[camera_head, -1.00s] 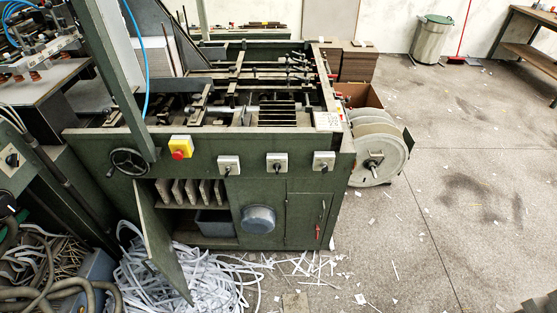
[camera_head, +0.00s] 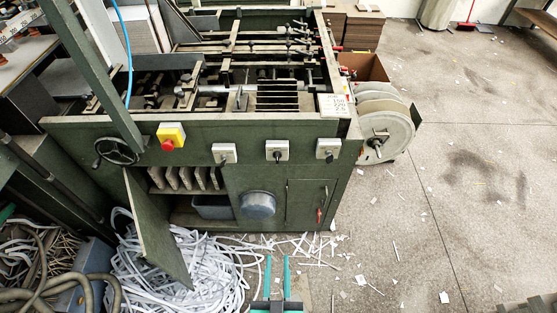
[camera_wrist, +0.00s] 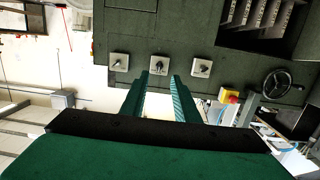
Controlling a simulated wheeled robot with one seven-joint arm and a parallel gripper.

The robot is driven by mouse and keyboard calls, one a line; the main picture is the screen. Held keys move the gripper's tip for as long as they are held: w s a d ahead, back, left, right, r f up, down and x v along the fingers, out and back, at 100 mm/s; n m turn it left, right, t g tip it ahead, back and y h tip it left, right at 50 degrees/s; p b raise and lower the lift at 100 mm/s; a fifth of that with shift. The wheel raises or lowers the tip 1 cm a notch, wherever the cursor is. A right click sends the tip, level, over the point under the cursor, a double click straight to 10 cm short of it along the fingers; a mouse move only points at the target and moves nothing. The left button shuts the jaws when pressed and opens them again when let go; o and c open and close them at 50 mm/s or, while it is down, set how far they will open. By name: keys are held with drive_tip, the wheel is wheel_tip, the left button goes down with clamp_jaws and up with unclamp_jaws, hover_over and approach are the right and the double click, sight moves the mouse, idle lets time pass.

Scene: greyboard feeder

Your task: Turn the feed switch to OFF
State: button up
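Three grey square switches with dark knobs sit in a row on the green machine's front panel: a left one (camera_head: 224,153), a middle one (camera_head: 277,150) and a right one (camera_head: 328,149). Their labels are too small to read, so I cannot tell which is the feed switch. My gripper (camera_head: 277,262) shows at the bottom of the head view, below and in front of the panel, open and empty. In the wrist view, which is turned over, its teal fingers (camera_wrist: 160,78) stand apart, pointing towards the middle switch (camera_wrist: 158,63) and touching nothing.
A yellow box with a red button (camera_head: 171,136) and a handwheel (camera_head: 117,151) are left of the switches. A cabinet door (camera_head: 158,228) hangs open below. White strip waste (camera_head: 165,270) covers the floor at left. The floor at right is mostly clear.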

drive_tip(key=w, duration=1.1)
drive_tip(key=t, duration=0.2)
approach(277, 158)
drive_tip(key=w, duration=0.9)
drive_tip(key=shift+d+r, duration=0.15)
drive_tip(key=shift+r, duration=0.05)
drive_tip(key=shift+s, duration=0.1)
drive_tip(key=shift+s+y, duration=0.1)
drive_tip(key=shift+y, duration=0.2)
clamp_jaws()
